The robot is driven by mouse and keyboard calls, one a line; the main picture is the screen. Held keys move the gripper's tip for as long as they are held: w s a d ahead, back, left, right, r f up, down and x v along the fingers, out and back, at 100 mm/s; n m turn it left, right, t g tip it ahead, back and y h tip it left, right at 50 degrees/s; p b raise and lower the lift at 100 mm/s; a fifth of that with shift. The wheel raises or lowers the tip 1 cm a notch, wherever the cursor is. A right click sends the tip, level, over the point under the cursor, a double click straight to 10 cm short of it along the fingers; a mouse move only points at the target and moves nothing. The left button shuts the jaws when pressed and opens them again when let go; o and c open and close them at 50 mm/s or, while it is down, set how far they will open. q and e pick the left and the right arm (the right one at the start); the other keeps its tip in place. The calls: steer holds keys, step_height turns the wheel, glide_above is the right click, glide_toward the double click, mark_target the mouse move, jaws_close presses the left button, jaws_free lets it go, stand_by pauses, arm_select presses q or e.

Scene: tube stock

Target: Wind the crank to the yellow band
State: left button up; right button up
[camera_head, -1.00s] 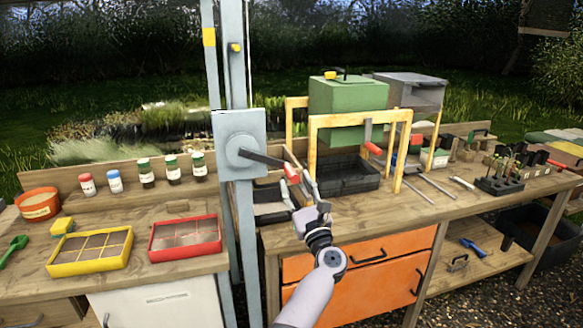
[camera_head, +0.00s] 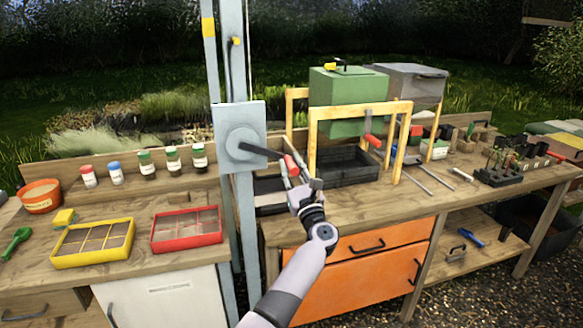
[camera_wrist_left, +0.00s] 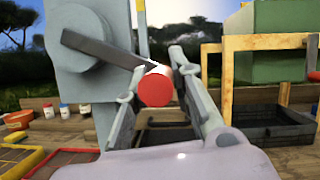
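The crank (camera_head: 262,151) is a dark arm on a round hub on a grey plate, pointing right and slightly down, with a red handle (camera_head: 291,165) at its end. My left gripper (camera_head: 297,173) is at the handle. In the left wrist view the red handle (camera_wrist_left: 155,90) shows between its two spread fingers, with a gap on the right; whether the left finger touches is unclear. The yellow band (camera_head: 208,27) is high on the left grey post. A small yellow marker (camera_head: 236,40) sits lower on the neighbouring post. My right gripper is out of view.
A yellow frame (camera_head: 357,111) with a green box (camera_head: 345,95) and a black tray (camera_head: 345,166) stands right of the crank. Red (camera_head: 187,247) and yellow (camera_head: 93,262) divided trays lie on the left bench, with several bottles behind.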

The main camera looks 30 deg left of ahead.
arm_select(q)
jaws_close()
steer(key=shift+f, duration=0.15)
stand_by(0.4)
steer(key=shift+s+a+f+m+t+h, duration=0.15)
steer(key=shift+f+m+t, duration=0.15)
steer(key=shift+m, duration=0.2)
steer(key=shift+s+a+f+m+t+h, duration=0.1)
steer(key=shift+s+f+m+t+h, duration=0.1)
steer(key=shift+f+m, duration=0.25)
steer(key=s+a+f+m+t+h+p, duration=0.3)
steer(key=s+a+f+m+h, duration=0.2)
steer(key=m, duration=0.7)
steer(key=shift+s+a+f, duration=0.35)
steer(key=shift+s+a, duration=0.8)
steer(key=shift+s, duration=0.5)
steer(key=shift+m, duration=0.25)
steer(key=shift+r, duration=0.1)
